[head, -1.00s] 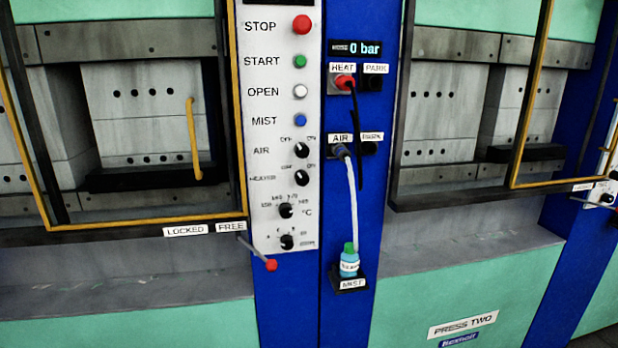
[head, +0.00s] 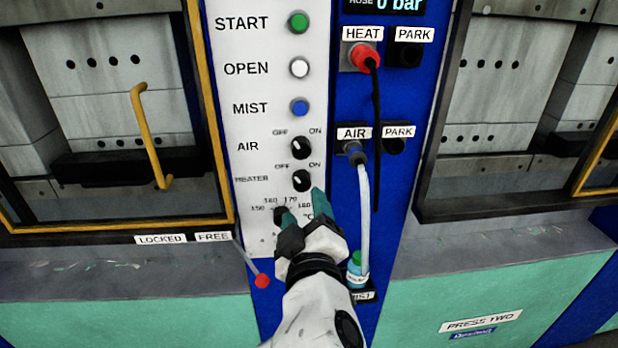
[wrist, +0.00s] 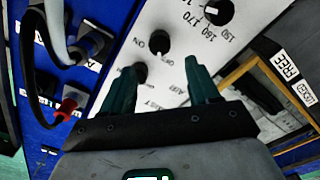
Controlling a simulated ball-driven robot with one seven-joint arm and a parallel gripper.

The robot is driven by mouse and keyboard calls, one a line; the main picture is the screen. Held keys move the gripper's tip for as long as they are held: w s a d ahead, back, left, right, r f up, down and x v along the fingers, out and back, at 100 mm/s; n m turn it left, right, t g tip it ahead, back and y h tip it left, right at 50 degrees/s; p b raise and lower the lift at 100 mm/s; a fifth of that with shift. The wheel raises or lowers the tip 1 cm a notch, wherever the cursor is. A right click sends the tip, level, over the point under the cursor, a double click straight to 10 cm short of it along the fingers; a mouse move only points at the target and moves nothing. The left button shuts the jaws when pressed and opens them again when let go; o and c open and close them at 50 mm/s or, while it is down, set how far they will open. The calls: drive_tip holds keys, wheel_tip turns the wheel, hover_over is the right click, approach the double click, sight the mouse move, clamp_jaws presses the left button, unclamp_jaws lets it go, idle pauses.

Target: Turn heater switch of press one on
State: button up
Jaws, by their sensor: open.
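The heater switch (head: 301,181) is a round black knob on the white control panel (head: 262,205) of the press at left. OFF and ON are printed above it, and a pale pointer mark shows on its left part, towards the OFF side. My gripper (head: 303,203) is open and empty, its two teal fingers just below the heater knob in the head view, apart from each other. In the wrist view the heater knob (wrist: 159,43) lies beyond the fingertips of my gripper (wrist: 161,75). I cannot tell whether a finger touches it.
The air knob (head: 301,147) sits just above. The temperature knob (head: 283,214) is partly hidden by my fingers. To the right, the red heat plug (head: 365,57) and air plug (head: 354,152) have hanging hoses. A red-tipped lever (head: 262,281) sticks out at lower left.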

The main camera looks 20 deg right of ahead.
sight(301, 185)
drive_tip(key=p+x, duration=0.1)
drive_tip(key=x, duration=0.7)
drive_tip(key=shift+f, duration=0.1)
drive_tip(key=shift+c, duration=0.2)
drive_tip(key=c, duration=1)
